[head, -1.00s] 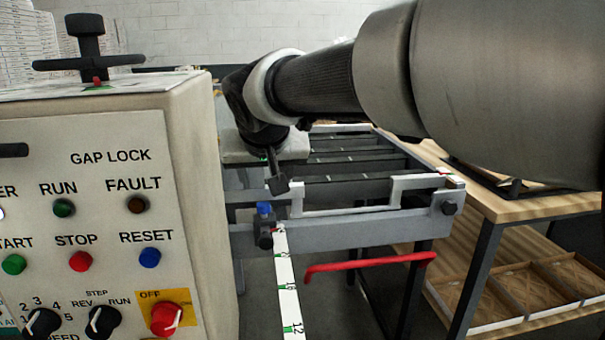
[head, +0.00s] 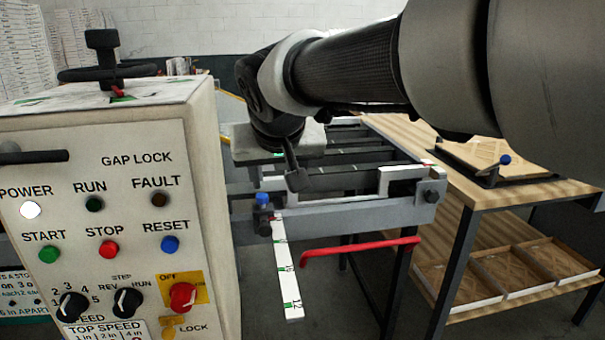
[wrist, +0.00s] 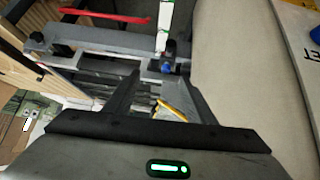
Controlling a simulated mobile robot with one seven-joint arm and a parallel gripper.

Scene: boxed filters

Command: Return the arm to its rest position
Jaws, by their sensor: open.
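My arm reaches in from the upper right of the head view. My gripper (head: 290,160) hangs over the near end of the conveyor frame (head: 340,215), just right of the control cabinet. In the wrist view my gripper (wrist: 162,85) shows two dark fingers spread apart with nothing between them. The blue knob (head: 262,199) and the white measuring strip (head: 287,270) lie below and in front of the gripper. In the head view the fingers are partly hidden behind the wrist.
The control cabinet (head: 110,240) stands close on the left, its power lamp lit white. A red bar handle (head: 360,246) juts from the conveyor's front. A wooden bench (head: 450,180) with a framed filter (head: 500,160) is at right; cardboard trays (head: 505,275) sit on its lower shelf.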

